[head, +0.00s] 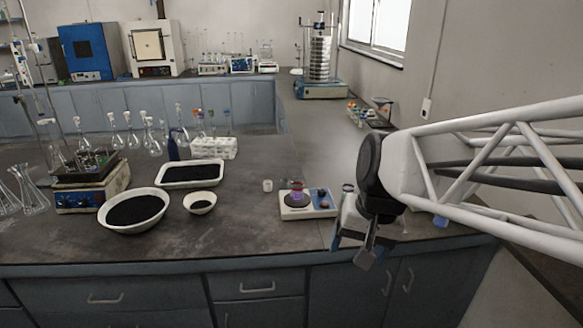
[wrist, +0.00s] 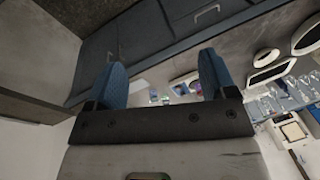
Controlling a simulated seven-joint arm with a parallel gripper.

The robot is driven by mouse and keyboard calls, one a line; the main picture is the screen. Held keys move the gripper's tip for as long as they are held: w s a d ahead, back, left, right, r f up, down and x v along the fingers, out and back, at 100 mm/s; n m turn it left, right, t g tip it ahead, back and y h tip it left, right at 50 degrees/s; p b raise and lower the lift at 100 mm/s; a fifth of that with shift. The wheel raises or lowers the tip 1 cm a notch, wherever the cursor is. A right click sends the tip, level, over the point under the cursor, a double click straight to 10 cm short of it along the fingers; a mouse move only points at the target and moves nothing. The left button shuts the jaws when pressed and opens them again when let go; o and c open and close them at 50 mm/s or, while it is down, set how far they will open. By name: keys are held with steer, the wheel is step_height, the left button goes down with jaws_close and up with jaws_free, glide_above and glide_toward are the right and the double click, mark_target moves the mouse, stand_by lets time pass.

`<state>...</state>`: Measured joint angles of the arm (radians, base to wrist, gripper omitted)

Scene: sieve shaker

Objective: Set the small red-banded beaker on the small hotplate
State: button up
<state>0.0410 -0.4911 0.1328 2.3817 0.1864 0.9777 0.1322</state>
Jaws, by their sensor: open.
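The small hotplate (head: 296,212) is a white unit with a round dark plate and blue and dark controls, on the bench near its front edge. A small clear beaker with red-purple colouring (head: 297,191) appears to stand upright on that plate. My gripper (head: 354,248) is open and empty, to the right of the hotplate and in front of the bench edge, apart from the beaker. In the wrist view its two blue fingers are spread wide (wrist: 162,75), with small blurred items beyond them. I cannot make out the beaker's band in that view.
A clear vessel (head: 347,205) stands partly hidden behind my gripper. A small white cup (head: 267,185) is left of the hotplate. Dark-filled bowls (head: 134,210), a tray (head: 191,175) and a larger hotplate (head: 88,198) stand further left.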

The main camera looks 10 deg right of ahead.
steer(key=s+d+f+n+h, duration=0.1)
steer(key=s+n, duration=0.1)
steer(key=s, duration=0.6)
steer(key=shift+d+f+n+t+h, duration=0.2)
steer(key=shift+d+n+t+h, duration=0.1)
steer(key=shift+n+t+h, duration=0.1)
stand_by(1.2)
